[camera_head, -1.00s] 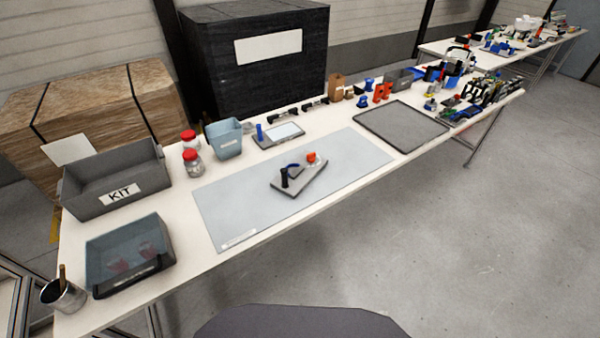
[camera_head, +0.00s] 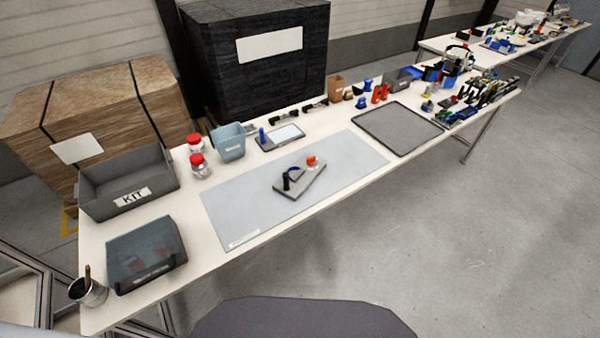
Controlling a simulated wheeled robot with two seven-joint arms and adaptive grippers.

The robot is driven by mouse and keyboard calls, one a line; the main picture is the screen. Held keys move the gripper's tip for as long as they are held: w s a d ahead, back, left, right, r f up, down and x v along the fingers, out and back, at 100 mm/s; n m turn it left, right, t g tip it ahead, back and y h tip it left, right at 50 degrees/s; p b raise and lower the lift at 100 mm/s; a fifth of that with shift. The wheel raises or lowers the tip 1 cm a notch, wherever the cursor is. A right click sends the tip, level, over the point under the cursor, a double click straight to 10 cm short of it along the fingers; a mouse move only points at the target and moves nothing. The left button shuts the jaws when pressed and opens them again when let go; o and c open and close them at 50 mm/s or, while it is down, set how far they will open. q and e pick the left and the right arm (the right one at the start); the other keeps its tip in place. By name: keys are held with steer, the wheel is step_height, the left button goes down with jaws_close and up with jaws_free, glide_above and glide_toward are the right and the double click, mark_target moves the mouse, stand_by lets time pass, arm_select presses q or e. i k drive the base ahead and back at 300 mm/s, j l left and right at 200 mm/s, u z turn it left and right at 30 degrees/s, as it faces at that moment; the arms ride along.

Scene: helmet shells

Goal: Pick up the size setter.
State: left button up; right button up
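No thing in view is clearly marked as the size setter, and I cannot tell for sure which one it is. A grey flat block (camera_head: 306,184) with a black upright part, a dark blue curved part and an orange-red knob (camera_head: 311,160) lies on the pale blue-grey mat (camera_head: 240,211) in the middle of the table. A small tray (camera_head: 268,145) with a white panel and a blue upright piece (camera_head: 262,135) stands behind the mat. Neither gripper shows in the head view.
The long white table (camera_head: 213,262) carries a grey KIT bin (camera_head: 155,194), a clear-fronted bin (camera_head: 160,273), red-lidded jars (camera_head: 199,171), a blue-grey bucket (camera_head: 232,146) and a dark flat tray (camera_head: 397,131). Many small parts crowd its far right end. Open floor lies in front.

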mark_target(294, 182)
steer(key=i+l+u, duration=0.3)
steer(key=i+l, duration=0.2)
steer(key=i+l+u, duration=0.3)
steer(key=i+l, duration=0.15)
steer(key=l, duration=0.2)
